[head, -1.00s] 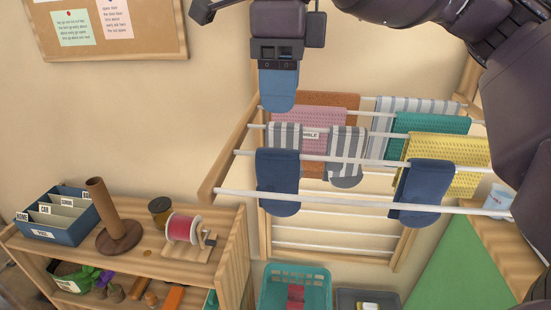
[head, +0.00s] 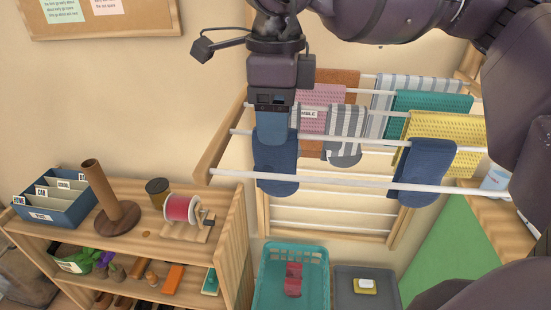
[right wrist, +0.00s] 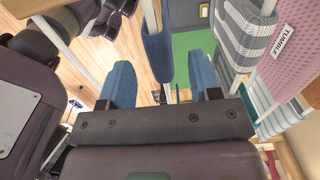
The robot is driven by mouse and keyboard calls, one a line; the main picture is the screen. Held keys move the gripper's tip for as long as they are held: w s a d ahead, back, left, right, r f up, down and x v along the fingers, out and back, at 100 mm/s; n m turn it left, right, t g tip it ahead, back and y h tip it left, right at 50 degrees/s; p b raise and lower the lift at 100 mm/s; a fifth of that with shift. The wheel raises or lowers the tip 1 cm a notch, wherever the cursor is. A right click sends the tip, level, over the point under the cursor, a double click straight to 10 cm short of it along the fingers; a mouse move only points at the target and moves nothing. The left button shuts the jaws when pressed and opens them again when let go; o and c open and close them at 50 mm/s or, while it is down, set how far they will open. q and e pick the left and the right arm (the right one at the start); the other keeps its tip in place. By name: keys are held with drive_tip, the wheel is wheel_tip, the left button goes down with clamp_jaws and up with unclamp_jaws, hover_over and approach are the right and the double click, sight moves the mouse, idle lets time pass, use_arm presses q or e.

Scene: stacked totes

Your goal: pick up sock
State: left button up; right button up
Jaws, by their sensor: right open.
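A navy sock (head: 276,172) hangs over the front rod of the drying rack, at the left. A second navy sock (head: 422,172) hangs on the same rod at the right. A grey-and-white striped sock (head: 345,135) hangs on a rod behind. My right gripper (head: 272,135) points down, open and empty, and overlaps the top of the left navy sock in the head view. In the right wrist view, its two blue fingers (right wrist: 162,85) stand apart, with a navy sock (right wrist: 157,38) beyond and between them. My left gripper is not in view.
The wooden drying rack (head: 222,145) also holds pink, yellow, teal and striped cloths. Below stand a teal basket (head: 262,270) with a red item and a grey bin (head: 347,300). A wooden shelf (head: 140,238) with a spool and holder stands at left.

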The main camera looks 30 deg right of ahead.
sight(275, 163)
drive_tip(key=shift+f, duration=1.35)
clamp_jaws()
